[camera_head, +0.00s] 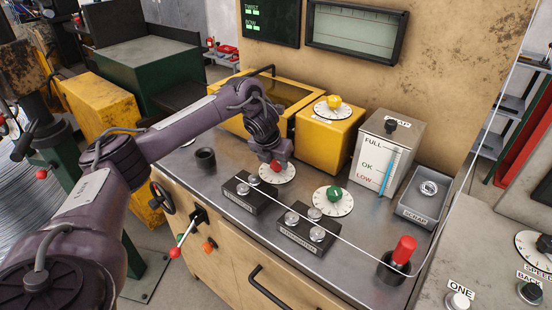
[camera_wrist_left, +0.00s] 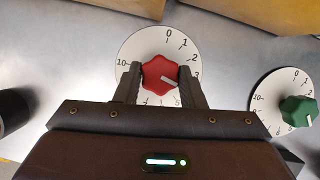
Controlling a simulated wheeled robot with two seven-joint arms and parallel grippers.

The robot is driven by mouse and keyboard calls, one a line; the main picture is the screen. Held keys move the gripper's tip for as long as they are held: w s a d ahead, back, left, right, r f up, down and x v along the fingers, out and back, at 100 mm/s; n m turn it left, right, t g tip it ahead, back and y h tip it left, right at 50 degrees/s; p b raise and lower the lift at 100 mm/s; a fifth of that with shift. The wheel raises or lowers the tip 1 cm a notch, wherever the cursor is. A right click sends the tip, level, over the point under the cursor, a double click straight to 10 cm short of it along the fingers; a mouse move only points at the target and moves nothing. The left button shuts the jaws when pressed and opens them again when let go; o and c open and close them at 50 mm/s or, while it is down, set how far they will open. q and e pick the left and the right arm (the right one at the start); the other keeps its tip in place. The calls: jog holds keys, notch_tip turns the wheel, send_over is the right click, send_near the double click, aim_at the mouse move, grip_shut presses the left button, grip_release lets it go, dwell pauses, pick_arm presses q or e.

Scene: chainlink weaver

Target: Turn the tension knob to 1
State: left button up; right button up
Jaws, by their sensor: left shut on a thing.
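A red knob (camera_wrist_left: 160,73) sits on a round white dial (camera_wrist_left: 128,50) with black numbers. My left gripper (camera_head: 275,163) comes down over this knob from above. In the left wrist view its two fingers stand on either side of the knob and are shut on it. The knob's pale pointer mark points right and slightly down, just past the 3. The 1 is at the dial's upper right. The fingers hide part of the dial's lower left and right. I cannot read a tension label on this dial. My right gripper is not in view.
A green knob (camera_head: 334,194) on its own dial stands to the right. A yellow knob (camera_head: 333,102) tops a yellow box (camera_head: 330,138). Black roller blocks (camera_head: 254,192) stand in front with a wire over them. A dark cup (camera_head: 205,158) stands left.

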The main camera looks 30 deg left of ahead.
pick_arm(q)
jog(key=n+y+p, duration=0.1)
jog(key=n+p, duration=0.2)
jog(key=n+g+y+p, duration=0.1)
jog(key=n+p, duration=0.2)
jog(key=n+y+p, duration=0.1)
jog(key=n+p, duration=0.1)
jog(key=p, duration=0.1)
jog(key=shift+w+d+r+n+g, duration=0.15)
jog(key=shift+d+r+n+g, duration=0.15)
jog(key=shift+r+n, duration=0.1)
jog(key=n+p, duration=0.2)
jog(key=n, duration=0.1)
jog(key=shift+w+f+g+y+p, duration=0.1)
jog(key=shift+f+g+y+p, duration=0.05)
jog(key=shift+g+y+p, duration=0.2)
jog(key=shift+w+f+n+g+y+p, duration=0.1)
jog(key=shift+n+g+y+p, duration=0.3)
jog(key=shift+n, duration=1.2)
jog(key=shift+g, duration=0.25)
jog(key=o, duration=1)
